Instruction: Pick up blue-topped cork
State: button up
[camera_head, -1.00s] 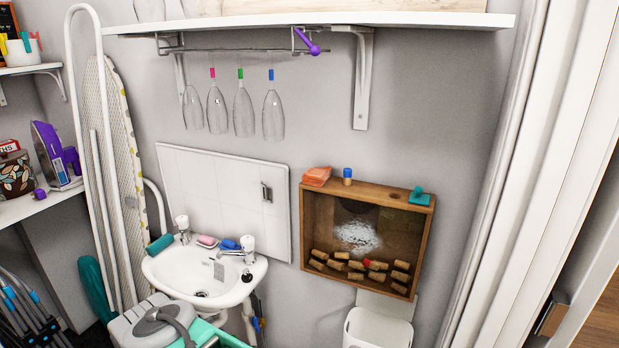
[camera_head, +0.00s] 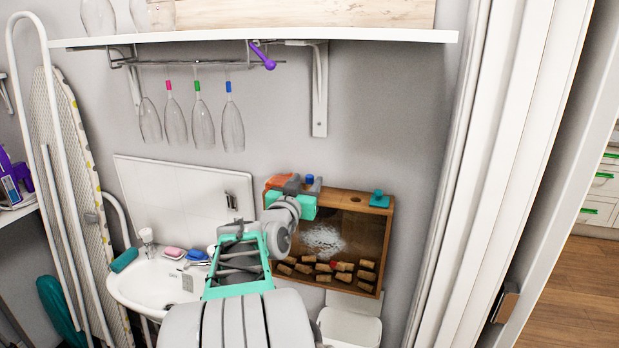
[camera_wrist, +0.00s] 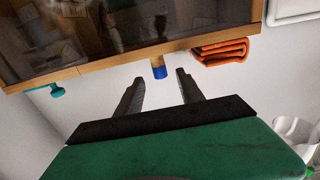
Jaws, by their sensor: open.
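The blue-topped cork (camera_head: 309,179) stands on top of the wooden box frame on the wall. In the head view only its blue top shows, just behind my gripper (camera_head: 303,187). In the wrist view the cork (camera_wrist: 159,72) shows its blue end and a bit of its brown body against the box edge. My gripper (camera_wrist: 160,79) is open and empty. Its two dark fingers point toward the cork, which appears in line with the gap between the fingertips. I cannot tell whether the tips reach around it.
The wooden box (camera_head: 384,236) holds several plain corks. Hanging glasses (camera_head: 232,128) and a shelf (camera_head: 400,38) are above; a sink (camera_head: 135,284) is below left.

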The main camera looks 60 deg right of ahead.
jog(key=shift+w+d, duration=0.2)
jog(key=shift+d, duration=0.55)
jog(key=shift+a, duration=0.1)
jog(key=shift+c, duration=0.4)
jog(key=c, duration=0.8)
